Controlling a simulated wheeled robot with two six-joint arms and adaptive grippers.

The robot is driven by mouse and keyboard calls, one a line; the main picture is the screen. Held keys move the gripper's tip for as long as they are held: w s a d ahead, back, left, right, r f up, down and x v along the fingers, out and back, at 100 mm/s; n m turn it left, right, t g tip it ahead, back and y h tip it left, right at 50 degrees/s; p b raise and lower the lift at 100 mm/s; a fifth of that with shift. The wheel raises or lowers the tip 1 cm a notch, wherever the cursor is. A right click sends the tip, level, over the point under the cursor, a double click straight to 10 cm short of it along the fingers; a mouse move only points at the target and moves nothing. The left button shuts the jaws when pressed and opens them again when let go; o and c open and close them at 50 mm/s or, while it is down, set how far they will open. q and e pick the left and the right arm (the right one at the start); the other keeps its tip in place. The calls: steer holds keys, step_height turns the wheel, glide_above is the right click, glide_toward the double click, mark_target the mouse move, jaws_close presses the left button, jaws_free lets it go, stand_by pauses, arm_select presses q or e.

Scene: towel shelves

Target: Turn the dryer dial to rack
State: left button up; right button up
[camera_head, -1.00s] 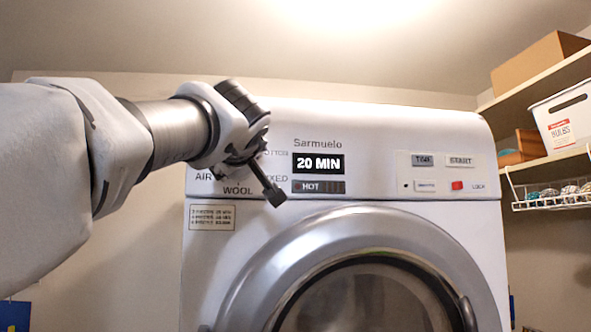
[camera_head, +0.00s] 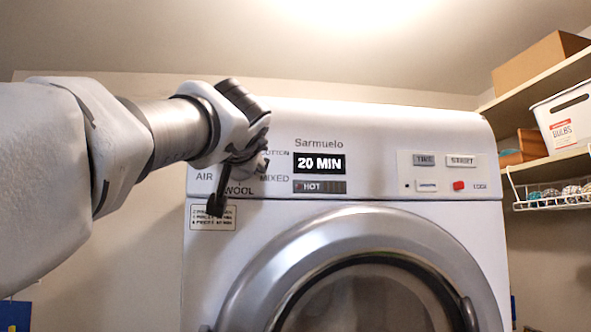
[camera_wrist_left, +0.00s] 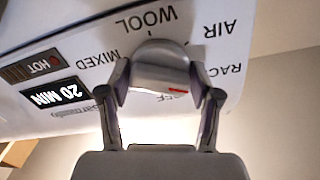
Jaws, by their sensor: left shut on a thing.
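The white dryer (camera_head: 380,120) stands ahead, with its control panel facing me. My left gripper (camera_head: 238,168) is at the left of the panel and covers most of the dial in the head view. In the left wrist view the rounded grey dial (camera_wrist_left: 160,68) sits between the two fingers of the left gripper, which is shut on it. A red mark (camera_wrist_left: 178,91) on the dial is beside the partly hidden OFF label, on the side towards the RACK label (camera_wrist_left: 222,69). WOOL, AIR and MIXED are readable around it. My right gripper is out of view.
The display (camera_head: 319,163) reads 20 MIN, with HOT below it. Buttons (camera_head: 461,160) are on the panel's right. The round door (camera_head: 280,255) is below. Shelves with a white bin (camera_head: 568,122) and a wire basket (camera_head: 552,199) are at the right.

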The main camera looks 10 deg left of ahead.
arm_select(q)
steer(key=shift+r+m, duration=0.2)
steer(key=shift+m, duration=0.9)
steer(key=shift+w+f, duration=0.1)
steer(key=shift+f, duration=0.1)
steer(key=o, duration=1.1)
steer(key=shift+c, duration=0.2)
